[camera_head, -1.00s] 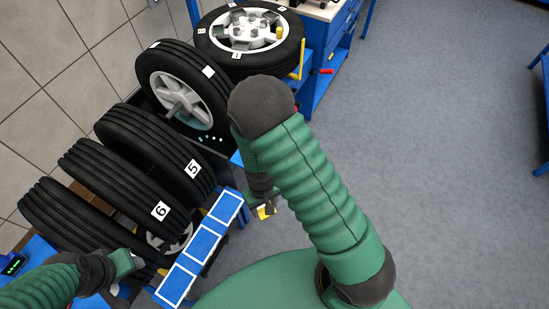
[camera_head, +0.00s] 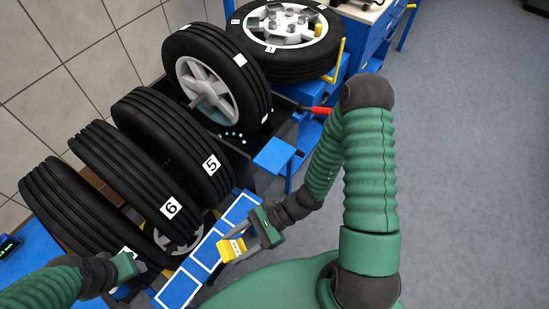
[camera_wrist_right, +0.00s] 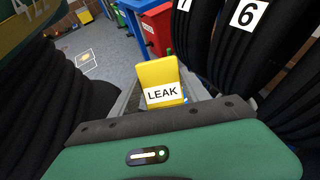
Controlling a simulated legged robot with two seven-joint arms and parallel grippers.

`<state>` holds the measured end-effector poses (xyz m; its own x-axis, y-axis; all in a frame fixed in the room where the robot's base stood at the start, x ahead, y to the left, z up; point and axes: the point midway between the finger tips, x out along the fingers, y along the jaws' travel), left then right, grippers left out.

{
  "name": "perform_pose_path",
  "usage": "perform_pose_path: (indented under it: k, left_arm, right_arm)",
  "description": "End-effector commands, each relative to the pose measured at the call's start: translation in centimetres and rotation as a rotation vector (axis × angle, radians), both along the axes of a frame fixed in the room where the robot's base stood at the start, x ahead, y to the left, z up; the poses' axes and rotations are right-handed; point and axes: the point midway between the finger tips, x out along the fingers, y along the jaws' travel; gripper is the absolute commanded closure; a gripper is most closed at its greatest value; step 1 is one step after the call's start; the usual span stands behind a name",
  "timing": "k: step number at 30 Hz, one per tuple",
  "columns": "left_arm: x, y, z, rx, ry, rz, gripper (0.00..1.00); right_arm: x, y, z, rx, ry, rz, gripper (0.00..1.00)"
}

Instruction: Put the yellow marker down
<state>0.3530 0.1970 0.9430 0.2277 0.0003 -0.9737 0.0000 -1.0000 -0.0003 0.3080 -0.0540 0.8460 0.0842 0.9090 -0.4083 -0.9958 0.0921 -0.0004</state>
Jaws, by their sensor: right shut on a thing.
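The yellow marker (camera_head: 231,250) is a small block held in my right gripper (camera_head: 237,244). In the right wrist view the marker (camera_wrist_right: 160,75) stands between the grey fingers and bears a white label reading LEAK. The right gripper is shut on it, by the right edge of the blue strip with white-outlined squares (camera_head: 203,249). In the head view the marker seems to be above or just beside the strip; I cannot tell if it touches. My left gripper (camera_head: 133,268) is at the lower left beside the tyres; its fingers are too hidden to read.
Several black tyres stand in a row at left, among them tyre 5 (camera_head: 195,165) and tyre 6 (camera_head: 150,190). Another tyre (camera_head: 283,68) lies flat at the back.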

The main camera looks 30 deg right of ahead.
Motion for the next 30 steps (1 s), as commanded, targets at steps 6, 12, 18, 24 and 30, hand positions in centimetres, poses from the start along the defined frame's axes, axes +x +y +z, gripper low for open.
perform_pose_path:
  k: [6, 12, 18, 24, 30]
  left_arm:
    - [0.0, 0.0, -3.6, 0.000, 0.000, 0.000, 0.51]
    - [0.0, 0.0, -6.0, 0.000, 0.001, 0.000, 0.51]
    - [0.0, 0.0, -7.0, 0.000, 0.000, 0.000, 0.51]
    - [-0.1, 0.0, -8.2, 0.000, 0.001, 0.000, 0.51]
    - [0.0, 0.0, -8.7, 0.000, 0.000, 0.000, 0.51]
  right_arm:
    - [6.3, -2.7, 2.1, 0.294, -0.091, -0.491, 0.94]
    - [11.4, -9.5, 4.5, 0.450, -0.271, -0.905, 0.94]
    - [12.9, -13.5, 5.2, 0.479, -0.359, -1.055, 0.94]
    - [15.3, -18.4, 5.0, 0.474, -0.368, -1.060, 0.94]
    - [18.2, -24.0, 4.3, 0.475, -0.365, -1.057, 0.94]
